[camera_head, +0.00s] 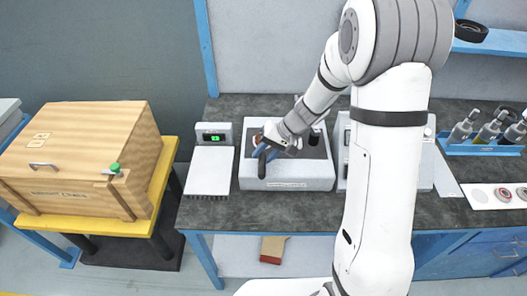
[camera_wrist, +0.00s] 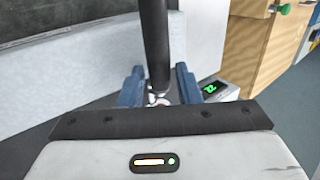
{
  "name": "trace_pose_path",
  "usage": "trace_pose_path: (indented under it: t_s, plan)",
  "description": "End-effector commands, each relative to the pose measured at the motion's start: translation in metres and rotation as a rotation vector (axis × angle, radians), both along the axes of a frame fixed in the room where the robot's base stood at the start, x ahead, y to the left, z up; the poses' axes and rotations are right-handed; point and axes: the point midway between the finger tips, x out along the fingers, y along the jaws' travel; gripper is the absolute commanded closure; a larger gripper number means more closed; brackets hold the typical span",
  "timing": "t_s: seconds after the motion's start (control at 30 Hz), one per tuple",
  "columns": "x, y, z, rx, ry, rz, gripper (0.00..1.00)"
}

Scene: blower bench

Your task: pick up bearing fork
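A dark rod (camera_wrist: 154,40), which looks like the handle of the bearing fork, runs down from the top of the wrist view to between my fingers. In the head view a short dark piece (camera_head: 262,166) shows by the fingers, over the front wall of a white tray. My gripper (camera_wrist: 159,90) has two blue fingers, set apart on either side of the rod, with a narrow gap showing. It also shows in the head view (camera_head: 266,153), low over the tray. The fork's working end cannot be made out.
The white foam-like tray (camera_head: 286,184) stands on the dark bench (camera_head: 320,211). A scale with a green display (camera_head: 212,137) and white plate is on its left, a white box (camera_head: 342,160) close on its right. A wooden chest (camera_head: 80,150) stands left; bottles fill a blue rack (camera_head: 480,149) right.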

Motion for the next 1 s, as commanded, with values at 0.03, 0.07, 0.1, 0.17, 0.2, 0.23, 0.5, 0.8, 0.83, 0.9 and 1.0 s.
trace_pose_path:
  t_s: [0.03,0.07,0.1,0.17,0.2,0.23,0.5,0.8,0.83,0.9,1.0]
  plan:
    - [-0.0002,0.0011,-0.0017,0.000,0.001,-0.001,0.70]
    - [-0.0001,0.0013,-0.0021,0.000,0.000,0.000,0.70]
    - [0.0000,0.0012,-0.0022,0.000,-0.001,-0.001,0.70]
    - [0.0001,0.0010,-0.0021,0.000,-0.001,-0.001,0.70]
    - [0.0001,0.0010,-0.0021,0.000,-0.001,-0.001,0.70]
    - [0.0001,0.0010,-0.0020,0.000,-0.001,-0.001,0.70]
    - [0.0003,0.0006,-0.0018,0.000,0.000,-0.001,0.91]
    - [0.0008,0.0003,-0.0010,0.000,-0.002,-0.002,1.00]
    - [0.0008,0.0002,-0.0009,0.000,-0.002,-0.002,1.00]
    - [0.0008,0.0002,-0.0009,0.000,-0.002,-0.002,1.00]
    - [0.0011,0.0001,0.0019,0.000,-0.003,-0.002,1.00]
